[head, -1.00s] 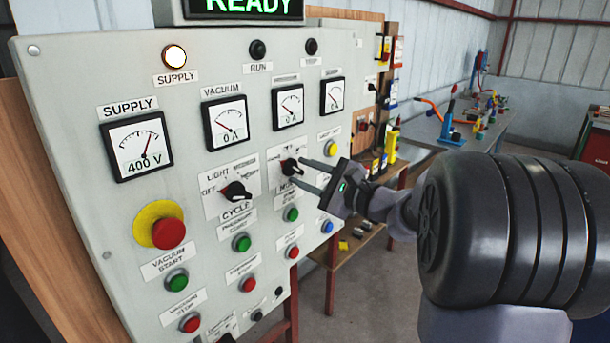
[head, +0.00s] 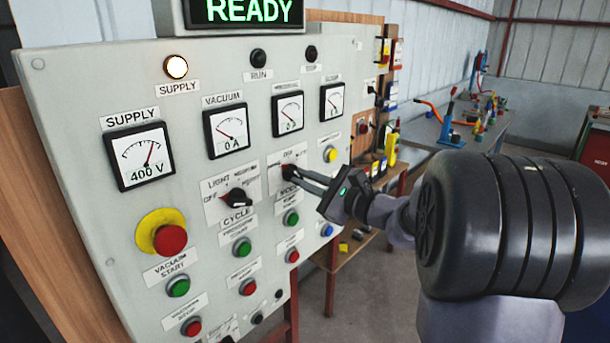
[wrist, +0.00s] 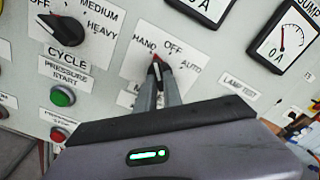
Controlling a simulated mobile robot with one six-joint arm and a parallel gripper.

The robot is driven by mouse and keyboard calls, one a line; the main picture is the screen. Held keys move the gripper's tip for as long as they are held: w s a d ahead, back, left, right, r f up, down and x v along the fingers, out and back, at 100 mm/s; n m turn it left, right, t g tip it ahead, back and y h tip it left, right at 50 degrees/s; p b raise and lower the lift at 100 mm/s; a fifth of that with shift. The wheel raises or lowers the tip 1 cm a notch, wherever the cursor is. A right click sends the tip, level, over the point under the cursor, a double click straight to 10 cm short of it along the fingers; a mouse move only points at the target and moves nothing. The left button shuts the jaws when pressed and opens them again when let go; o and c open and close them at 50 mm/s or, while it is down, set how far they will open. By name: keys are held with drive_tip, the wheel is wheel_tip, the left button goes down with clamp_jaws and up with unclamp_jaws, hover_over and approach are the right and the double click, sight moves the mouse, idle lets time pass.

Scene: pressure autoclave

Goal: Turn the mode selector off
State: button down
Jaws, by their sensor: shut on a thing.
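The mode selector (wrist: 156,66) is a small black knob with a red tip on a white plate marked HAND, OFF and AUTO. In the wrist view its red tip points up and slightly left, between HAND and OFF and nearer HAND. My gripper (wrist: 158,82) is shut on the knob, one finger on each side. In the head view my gripper (head: 297,177) reaches the panel from the right. Its fingers hide most of the selector there, and the lower plate label is partly covered.
The cycle selector (head: 238,198) sits close on the left. Pump buttons such as the green one (head: 291,217) lie just below, and a yellow lamp test button (head: 330,154) is at upper right. Meters (head: 288,113) are above. The supply lamp (head: 176,67) is lit, and the display (head: 248,11) reads READY.

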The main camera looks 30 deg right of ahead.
drive_tip(key=m+p, duration=0.4)
drive_tip(key=m, duration=0.1)
drive_tip(key=shift+r, duration=0.2)
drive_tip(key=shift+f+m+p, duration=0.1)
drive_tip(key=shift+m+p, duration=1.2)
drive_tip(key=shift+p, duration=0.05)
drive_tip(key=shift+f, duration=0.1)
drive_tip(key=c, duration=1.5)
unclamp_jaws()
drive_tip(key=shift+s, duration=0.15)
drive_tip(key=p+v, duration=0.1)
drive_tip(key=v, duration=1.6)
drive_tip(key=shift+s, duration=0.1)
